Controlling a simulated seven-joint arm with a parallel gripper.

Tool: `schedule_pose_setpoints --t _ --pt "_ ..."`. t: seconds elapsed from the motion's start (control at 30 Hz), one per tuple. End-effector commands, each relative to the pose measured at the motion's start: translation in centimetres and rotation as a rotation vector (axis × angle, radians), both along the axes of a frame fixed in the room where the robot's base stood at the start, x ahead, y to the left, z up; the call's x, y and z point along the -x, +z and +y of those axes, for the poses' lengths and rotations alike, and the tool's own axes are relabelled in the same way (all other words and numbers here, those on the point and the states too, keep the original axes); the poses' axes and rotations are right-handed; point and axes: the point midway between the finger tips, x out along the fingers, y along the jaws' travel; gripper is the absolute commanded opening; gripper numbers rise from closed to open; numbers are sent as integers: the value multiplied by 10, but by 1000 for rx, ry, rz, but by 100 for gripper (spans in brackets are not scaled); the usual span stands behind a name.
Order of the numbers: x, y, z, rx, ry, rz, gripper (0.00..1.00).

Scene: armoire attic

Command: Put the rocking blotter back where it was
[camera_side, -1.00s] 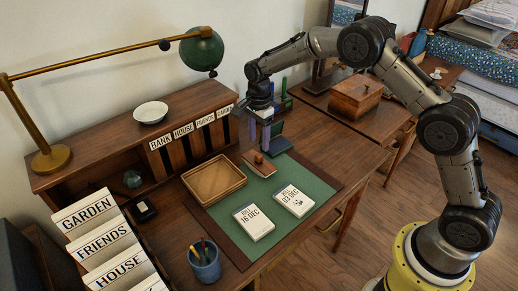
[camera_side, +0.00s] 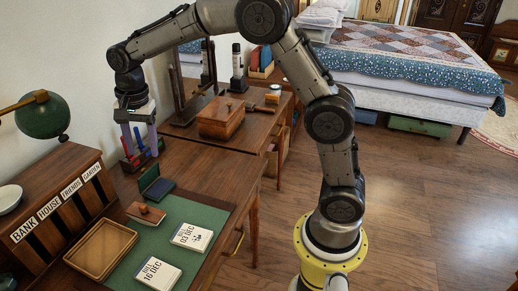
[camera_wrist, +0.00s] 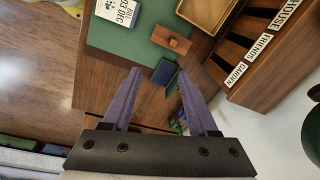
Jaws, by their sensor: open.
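The rocking blotter (camera_side: 146,213), a brown wooden block with a small knob, rests at the back edge of the green desk mat (camera_side: 178,213). It lies between the wooden tray and the small open blue-green pad case (camera_side: 157,188). In the wrist view the blotter (camera_wrist: 172,44) shows beyond my fingertips, clear of them. My gripper (camera_side: 141,150) is open and empty, fingers pointing down, in the air near the back of the desk. In the wrist view nothing is between the purple fingers (camera_wrist: 157,78).
The empty wooden tray (camera_side: 102,249) and two date cards (camera_side: 192,236) lie in front. A rack (camera_side: 134,160) of coloured items stands behind my fingers. The labelled pigeonhole unit (camera_side: 70,195) and green lamp (camera_side: 42,116) are at the left; a wooden box (camera_side: 221,120) is on the farther table.

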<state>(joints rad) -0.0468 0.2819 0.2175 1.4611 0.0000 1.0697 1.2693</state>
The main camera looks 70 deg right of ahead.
Motion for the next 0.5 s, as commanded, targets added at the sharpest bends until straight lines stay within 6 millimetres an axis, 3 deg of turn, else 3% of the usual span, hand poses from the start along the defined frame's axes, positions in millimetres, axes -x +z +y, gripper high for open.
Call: schedule_pose_setpoints --t 0.03,0.1,0.23,0.37,0.5 --pt "22 22 -3 9 79 -35 59" --pt "51 42 -6 27 197 -72 59" --pt "108 70 -11 73 412 -141 59" --pt "167 83 -16 136 624 -206 59" --pt "227 80 -19 218 846 -267 59"
